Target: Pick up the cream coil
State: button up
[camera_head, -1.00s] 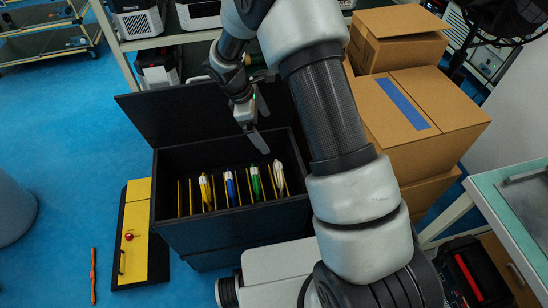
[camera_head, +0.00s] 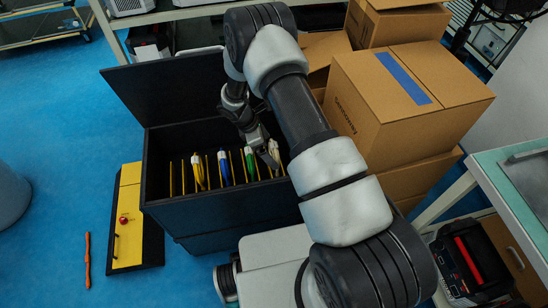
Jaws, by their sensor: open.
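The cream coil (camera_head: 273,149) stands upright in the rightmost used slot of the black open bin, partly hidden by my gripper. My gripper (camera_head: 266,158) is open, pointing down at the cream coil's top. I cannot tell whether its fingers touch the coil. To the left in the same bin stand a green coil (camera_head: 250,161), a blue coil (camera_head: 224,168) and a yellow coil (camera_head: 198,172), between thin yellow dividers.
The black bin (camera_head: 230,209) has its lid (camera_head: 165,88) raised at the back. Cardboard boxes (camera_head: 400,100) stand close on the right. A yellow and black panel (camera_head: 128,219) and an orange tool (camera_head: 87,260) lie on the blue floor at left.

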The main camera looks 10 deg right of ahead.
jog(key=b+x, duration=0.1)
jog(key=x, duration=0.4)
jog(key=shift+f, duration=0.4)
jog(key=c, duration=0.9)
notch_tip(320, 180, up, 10)
jog(key=shift+r+p, duration=0.1)
jog(key=shift+p, duration=0.85)
jog(key=shift+c, duration=0.2)
